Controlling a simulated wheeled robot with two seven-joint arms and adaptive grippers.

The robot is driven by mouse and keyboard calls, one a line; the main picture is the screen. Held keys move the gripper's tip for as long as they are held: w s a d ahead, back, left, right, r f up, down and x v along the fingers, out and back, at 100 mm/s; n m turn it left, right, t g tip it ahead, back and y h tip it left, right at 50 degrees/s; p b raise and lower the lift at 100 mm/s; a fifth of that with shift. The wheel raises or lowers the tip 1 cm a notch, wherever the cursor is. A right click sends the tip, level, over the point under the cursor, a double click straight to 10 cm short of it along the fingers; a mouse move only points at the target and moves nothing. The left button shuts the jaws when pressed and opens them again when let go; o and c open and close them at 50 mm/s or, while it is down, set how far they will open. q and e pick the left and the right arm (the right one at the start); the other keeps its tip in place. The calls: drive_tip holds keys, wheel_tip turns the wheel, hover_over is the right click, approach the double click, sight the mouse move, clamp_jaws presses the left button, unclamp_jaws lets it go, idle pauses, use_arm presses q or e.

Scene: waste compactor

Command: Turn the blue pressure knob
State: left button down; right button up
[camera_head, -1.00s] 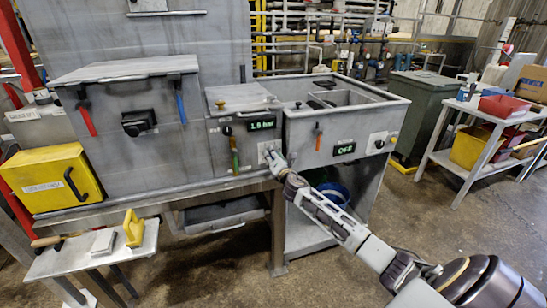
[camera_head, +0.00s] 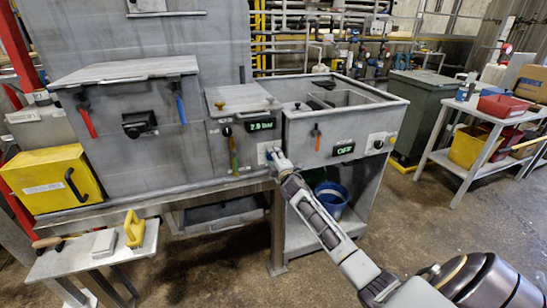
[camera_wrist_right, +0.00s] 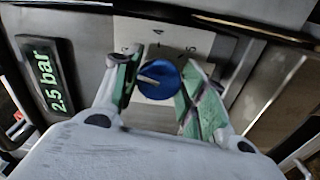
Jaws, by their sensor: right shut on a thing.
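The blue pressure knob (camera_wrist_right: 158,80) sits on a white plate (camera_wrist_right: 172,42) in the right wrist view. In the head view, my right gripper (camera_head: 273,155) reaches the panel below the green display (camera_head: 260,126) and largely hides the knob. The display in the right wrist view (camera_wrist_right: 44,77) reads 2.5 bar. My left gripper is in neither view.
A green-handled lever (camera_head: 233,153) hangs just left of the knob. An orange-handled lever (camera_head: 317,137) and a display reading OFF (camera_head: 344,150) are to the right. A yellow box (camera_head: 50,180) stands at far left. Open floor lies at front right.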

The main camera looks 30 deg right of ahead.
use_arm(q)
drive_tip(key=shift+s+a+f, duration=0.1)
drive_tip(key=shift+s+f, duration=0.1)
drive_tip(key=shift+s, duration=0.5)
use_arm(e)
drive_tip(key=shift+f+m, duration=0.1)
drive_tip(key=shift+m, duration=0.8)
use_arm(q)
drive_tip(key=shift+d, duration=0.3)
